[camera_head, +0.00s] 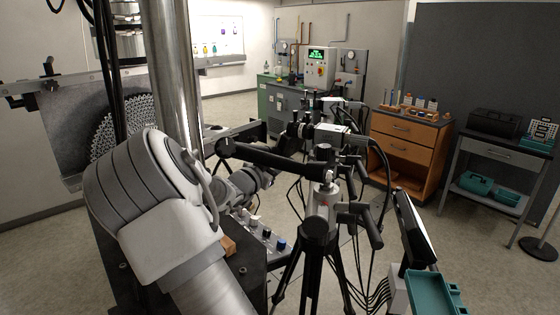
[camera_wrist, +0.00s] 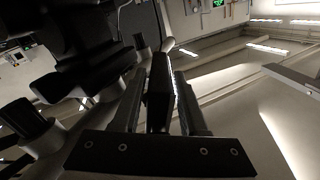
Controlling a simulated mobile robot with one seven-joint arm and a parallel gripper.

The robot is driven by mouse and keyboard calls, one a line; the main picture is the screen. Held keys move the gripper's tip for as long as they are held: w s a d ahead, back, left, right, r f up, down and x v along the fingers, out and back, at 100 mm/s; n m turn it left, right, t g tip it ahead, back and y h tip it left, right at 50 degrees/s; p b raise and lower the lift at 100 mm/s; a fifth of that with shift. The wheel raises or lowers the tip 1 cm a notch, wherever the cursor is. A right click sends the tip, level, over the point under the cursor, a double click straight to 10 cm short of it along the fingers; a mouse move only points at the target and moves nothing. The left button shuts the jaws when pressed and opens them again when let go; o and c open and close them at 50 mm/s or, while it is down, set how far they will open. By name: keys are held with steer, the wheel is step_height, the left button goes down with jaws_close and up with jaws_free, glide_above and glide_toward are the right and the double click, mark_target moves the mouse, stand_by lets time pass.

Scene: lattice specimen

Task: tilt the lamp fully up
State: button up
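In the wrist view, a dark upright slab (camera_wrist: 159,95) with a bright right edge stands between the two fingers of my gripper (camera_wrist: 160,78). It may be the lamp or its handle; I cannot tell which. The fingertips lie close on both sides of it, and I cannot tell whether they touch it. In the head view my arm reaches to the middle, and its end (camera_head: 262,172) is partly hidden beside the tripod gear. No lamp stands out surely there. My fingertips are not clear in that view.
A black tripod (camera_head: 318,232) carrying cameras and cables stands close to the right of my arm. A tilted dark panel (camera_head: 411,228) and a teal tray (camera_head: 436,295) are at the right front. A wooden cabinet (camera_head: 408,148) stands behind. Floor is free between them.

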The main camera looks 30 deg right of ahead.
steer(key=o, duration=0.3)
steer(key=p+v, duration=0.1)
steer(key=v, duration=0.5)
stand_by(0.6)
